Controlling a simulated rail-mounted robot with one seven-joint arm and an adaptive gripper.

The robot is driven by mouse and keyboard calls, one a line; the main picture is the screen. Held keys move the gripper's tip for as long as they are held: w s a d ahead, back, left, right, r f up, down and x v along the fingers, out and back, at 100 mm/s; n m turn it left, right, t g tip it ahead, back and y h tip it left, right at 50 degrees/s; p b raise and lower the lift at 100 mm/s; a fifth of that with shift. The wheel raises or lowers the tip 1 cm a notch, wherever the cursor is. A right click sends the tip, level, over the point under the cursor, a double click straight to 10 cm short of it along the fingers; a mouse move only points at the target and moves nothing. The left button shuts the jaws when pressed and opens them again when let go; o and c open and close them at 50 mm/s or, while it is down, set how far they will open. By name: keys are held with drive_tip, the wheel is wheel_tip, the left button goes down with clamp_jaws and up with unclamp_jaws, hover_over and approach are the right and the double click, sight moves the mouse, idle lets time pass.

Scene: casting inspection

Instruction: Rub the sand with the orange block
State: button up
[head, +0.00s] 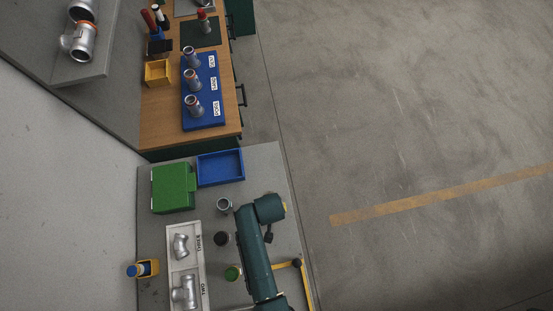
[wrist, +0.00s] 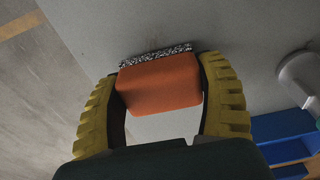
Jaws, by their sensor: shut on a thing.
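My gripper (wrist: 160,72), with two ridged yellow fingers, is shut on the orange block (wrist: 160,88) in the wrist view. The block has rounded corners and a speckled black-and-white layer along its far side. A plain grey surface lies beyond it; I cannot tell whether the block touches that surface. I cannot make out sand for certain in either view.
On the bench stand a green box (head: 173,188), a blue tray (head: 220,168), a light tray (head: 201,255) with metal fittings, a small ring-shaped fitting (head: 224,205), a dark round pot (head: 221,239) and a green-topped item (head: 233,272). A grey cylindrical part (wrist: 300,72) shows right of the block.

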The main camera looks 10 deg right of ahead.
drive_tip(key=s+p, duration=0.2)
drive_tip(key=s, duration=0.1)
drive_tip(key=shift+s+d+r, duration=0.1)
drive_tip(key=shift+r, duration=0.25)
drive_tip(key=shift+s+r+p, duration=0.2)
drive_tip(key=shift+p, duration=0.2)
drive_tip(key=shift+w+r+p, duration=0.15)
drive_tip(key=shift+r+p, duration=0.4)
drive_tip(key=shift+p, duration=0.25)
wheel_tip(320, 180, up, 5)
drive_tip(key=p, duration=0.5)
